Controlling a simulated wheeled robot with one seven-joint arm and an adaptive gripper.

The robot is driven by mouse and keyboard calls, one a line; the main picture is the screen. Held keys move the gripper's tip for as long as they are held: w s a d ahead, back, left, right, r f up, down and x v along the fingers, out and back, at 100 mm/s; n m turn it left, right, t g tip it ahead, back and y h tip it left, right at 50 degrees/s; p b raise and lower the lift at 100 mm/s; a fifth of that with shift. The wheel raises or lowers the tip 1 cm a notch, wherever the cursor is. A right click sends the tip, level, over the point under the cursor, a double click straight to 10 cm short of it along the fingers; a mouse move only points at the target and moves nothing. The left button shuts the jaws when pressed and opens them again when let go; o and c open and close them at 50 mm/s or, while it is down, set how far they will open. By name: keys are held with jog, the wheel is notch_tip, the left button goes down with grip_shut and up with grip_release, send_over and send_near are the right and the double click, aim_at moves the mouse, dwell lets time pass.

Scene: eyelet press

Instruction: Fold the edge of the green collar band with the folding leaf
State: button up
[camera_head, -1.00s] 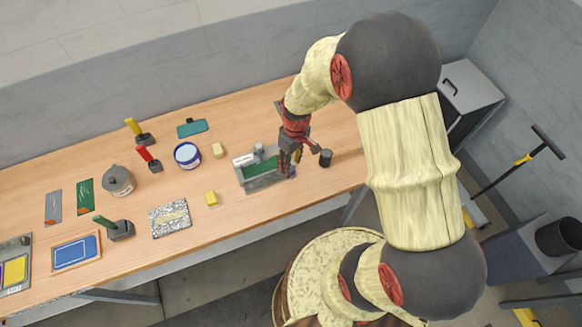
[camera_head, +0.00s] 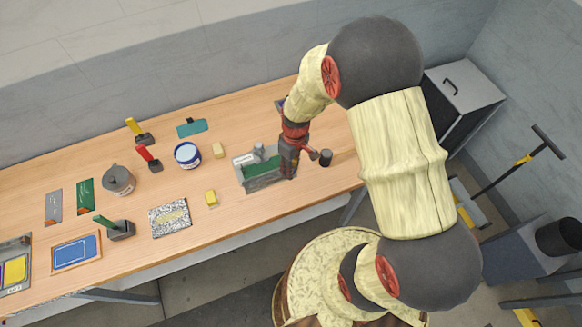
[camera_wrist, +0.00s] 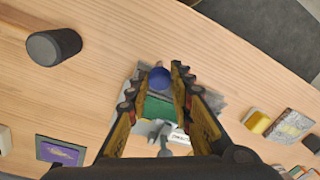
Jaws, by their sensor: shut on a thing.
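The grey folding device (camera_head: 247,184) stands near the front edge of the bench, with the green collar band (camera_head: 264,168) lying in it. In the wrist view the green band (camera_wrist: 157,108) shows between my fingers, below a blue round knob (camera_wrist: 159,78). The knob appears to belong to the folding leaf; the leaf's plate cannot be made out clearly. My gripper (camera_head: 288,174) is at the right end of the device, pointing down. In the wrist view my gripper (camera_wrist: 160,76) is shut on the blue knob. The arm hides the device's right end in the head view.
A dark cylinder (camera_head: 325,158) stands close to the right of my gripper. Yellow blocks (camera_head: 210,198), a blue-white tub (camera_head: 187,154) and a speckled slab (camera_head: 170,218) lie to the left. Bare wood separates them from the device.

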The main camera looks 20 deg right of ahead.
grip_shut()
dwell(0.5)
